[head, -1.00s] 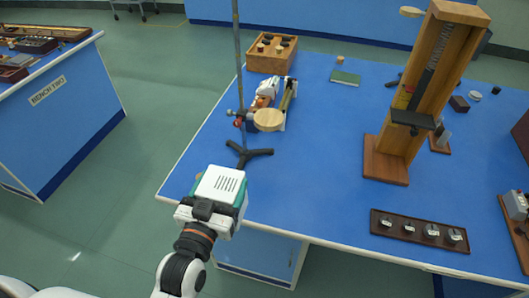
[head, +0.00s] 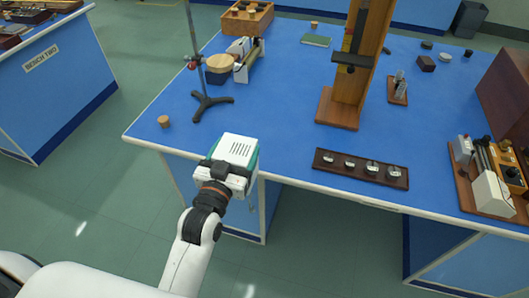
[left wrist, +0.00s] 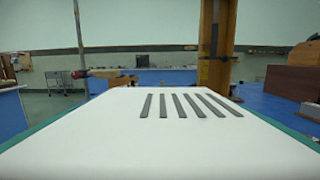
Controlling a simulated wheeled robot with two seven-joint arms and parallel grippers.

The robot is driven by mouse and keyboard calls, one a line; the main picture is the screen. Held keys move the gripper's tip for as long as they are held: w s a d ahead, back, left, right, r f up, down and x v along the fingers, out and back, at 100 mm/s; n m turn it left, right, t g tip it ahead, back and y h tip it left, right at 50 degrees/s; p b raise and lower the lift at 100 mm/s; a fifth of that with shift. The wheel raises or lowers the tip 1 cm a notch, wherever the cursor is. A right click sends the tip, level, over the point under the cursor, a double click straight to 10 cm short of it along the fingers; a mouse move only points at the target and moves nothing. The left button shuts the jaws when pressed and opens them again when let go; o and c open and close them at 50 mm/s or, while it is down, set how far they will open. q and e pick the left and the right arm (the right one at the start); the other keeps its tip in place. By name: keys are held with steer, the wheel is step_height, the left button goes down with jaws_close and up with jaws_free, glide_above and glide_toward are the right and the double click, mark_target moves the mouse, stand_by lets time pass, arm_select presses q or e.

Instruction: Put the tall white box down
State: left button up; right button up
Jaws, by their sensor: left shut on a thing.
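The tall white box (head: 238,149) has a white top with dark slots and teal sides. My left gripper (head: 229,174) is shut on it and holds it at the front edge of the blue bench (head: 262,125). The fingertips are hidden, and I cannot tell the gap between the box and the bench. In the left wrist view the box's slotted white top (left wrist: 150,135) fills the foreground, with the bench and a wooden post beyond. My right gripper is not in view.
A cork (head: 164,121) and a black tripod stand (head: 207,102) are left of the box. A dark tray with several small metal pieces (head: 362,168) lies to the right. A tall wooden stand (head: 338,109) is behind it. The blue surface between them is clear.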

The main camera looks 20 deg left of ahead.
arm_select(q)
steer(key=w+a+r+b, duration=0.15)
steer(key=w+b, duration=0.85)
steer(key=w, duration=1.2)
step_height(320, 180, down, 10)
steer(key=shift+a+r, duration=0.2)
steer(key=shift+a, duration=0.1)
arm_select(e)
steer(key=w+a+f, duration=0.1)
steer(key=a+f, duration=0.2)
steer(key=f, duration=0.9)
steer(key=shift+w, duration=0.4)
arm_select(q)
steer(key=o, duration=0.9)
steer(key=shift+f, duration=0.25)
steer(key=shift+c, duration=0.2)
steer(key=o, duration=0.4)
steer(key=shift+o, duration=0.2)
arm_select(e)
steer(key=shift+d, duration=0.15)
arm_select(q)
steer(key=shift+r, duration=0.15)
